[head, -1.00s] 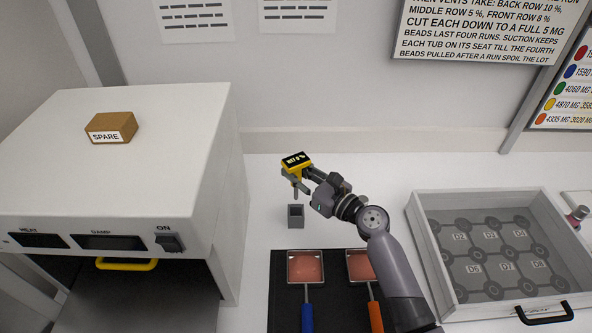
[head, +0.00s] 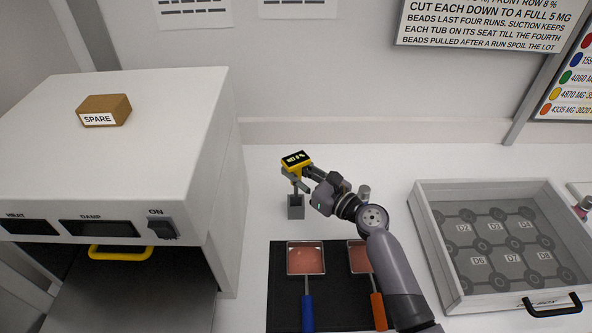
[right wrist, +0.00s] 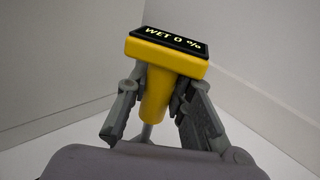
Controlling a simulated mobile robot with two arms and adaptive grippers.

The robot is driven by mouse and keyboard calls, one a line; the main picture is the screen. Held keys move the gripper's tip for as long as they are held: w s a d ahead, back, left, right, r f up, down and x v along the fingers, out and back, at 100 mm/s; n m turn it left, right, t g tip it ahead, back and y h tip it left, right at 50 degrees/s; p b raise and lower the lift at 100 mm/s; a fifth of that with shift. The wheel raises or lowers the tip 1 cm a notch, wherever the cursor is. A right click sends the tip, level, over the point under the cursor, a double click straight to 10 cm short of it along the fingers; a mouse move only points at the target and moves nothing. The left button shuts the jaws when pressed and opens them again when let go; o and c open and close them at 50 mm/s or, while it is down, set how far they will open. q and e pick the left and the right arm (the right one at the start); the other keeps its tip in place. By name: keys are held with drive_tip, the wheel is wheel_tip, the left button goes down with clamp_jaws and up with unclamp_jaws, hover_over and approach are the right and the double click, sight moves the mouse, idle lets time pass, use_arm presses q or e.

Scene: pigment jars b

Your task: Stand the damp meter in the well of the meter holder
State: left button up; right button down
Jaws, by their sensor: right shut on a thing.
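The damp meter (head: 297,161) is yellow with a dark screen on top, and it is roughly upright. My right gripper (head: 300,181) is shut on its yellow stem. The right wrist view shows the meter (right wrist: 167,60) with its screen reading "WET 0 %" and a grey finger on each side of the stem. The meter holder (head: 296,209) is a small grey block on the counter. The meter's thin lower end shows just over the holder's top in the head view; whether it has entered the well I cannot tell. My left gripper is out of view.
A white oven-like box (head: 120,150) stands at the left with a brown SPARE block (head: 104,110) on it. A black mat (head: 284,290) with two square-headed tools lies in front of the holder. A grey tray (head: 424,225) is at the right. The counter behind the holder is clear.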

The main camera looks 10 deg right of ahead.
sight(297, 190)
drive_tip(key=shift+p, duration=0.4)
idle(1.0)
drive_tip(key=shift+f+b, duration=2.8)
drive_tip(key=shift+f, duration=0.5)
drive_tip(key=c, duration=1.3)
unclamp_jaws()
drive_tip(key=shift+c, duration=0.2)
drive_tip(key=v, duration=1.2)
